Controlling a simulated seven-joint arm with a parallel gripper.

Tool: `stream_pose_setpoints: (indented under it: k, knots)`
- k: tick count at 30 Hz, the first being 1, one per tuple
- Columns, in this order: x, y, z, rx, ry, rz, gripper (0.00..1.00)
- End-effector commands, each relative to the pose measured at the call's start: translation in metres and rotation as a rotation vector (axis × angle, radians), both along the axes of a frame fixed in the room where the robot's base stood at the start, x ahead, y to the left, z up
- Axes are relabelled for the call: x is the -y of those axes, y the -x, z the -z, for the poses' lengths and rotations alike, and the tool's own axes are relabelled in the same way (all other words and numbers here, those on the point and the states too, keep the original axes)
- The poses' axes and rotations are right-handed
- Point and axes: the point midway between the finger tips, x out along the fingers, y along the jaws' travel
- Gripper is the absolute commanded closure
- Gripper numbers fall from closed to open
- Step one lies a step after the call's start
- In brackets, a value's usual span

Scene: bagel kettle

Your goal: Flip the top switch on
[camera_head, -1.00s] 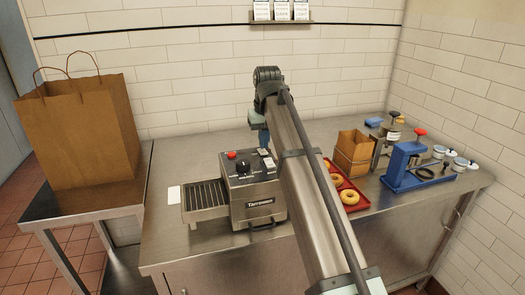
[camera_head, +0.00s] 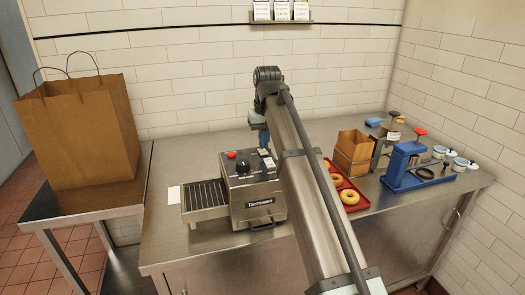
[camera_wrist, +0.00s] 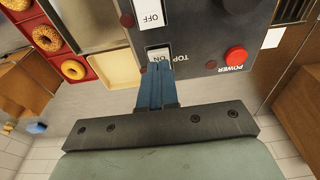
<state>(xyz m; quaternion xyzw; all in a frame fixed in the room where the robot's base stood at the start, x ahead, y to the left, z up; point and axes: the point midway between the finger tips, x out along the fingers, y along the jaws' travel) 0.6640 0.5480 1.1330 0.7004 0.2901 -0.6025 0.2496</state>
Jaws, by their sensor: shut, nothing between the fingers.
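The toaster (camera_head: 254,190) is a metal box with a dark control panel on top, in the middle of the counter. In the wrist view, the top switch (camera_wrist: 159,53) is a white piece marked ON, beside the printed word TOP. My gripper (camera_wrist: 156,68) has blue fingers shut together with nothing between them. Its tips are at the near edge of the ON piece and hide part of it; I cannot tell whether they touch. In the head view, my gripper (camera_head: 264,142) is behind the panel's far right side, partly hidden by my arm.
Another white switch piece marked OFF (camera_wrist: 150,14) and a red power button (camera_wrist: 235,57) are nearby. A red tray (camera_head: 355,202) with bagels stands right of the toaster. A paper bag (camera_head: 80,135) stands on the left table.

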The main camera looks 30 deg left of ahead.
Motion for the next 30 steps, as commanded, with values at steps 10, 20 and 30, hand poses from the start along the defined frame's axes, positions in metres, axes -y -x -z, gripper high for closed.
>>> stream_pose_setpoints:
  k: [10,20,30]
  knots:
    - [0.0,0.0,0.0006,0.0,0.0,0.0,1.0]
    - [0.0,0.0,0.0044,0.0,0.0,0.0,1.0]
    - [0.0,0.0,0.0084,0.0,0.0,0.0,1.0]
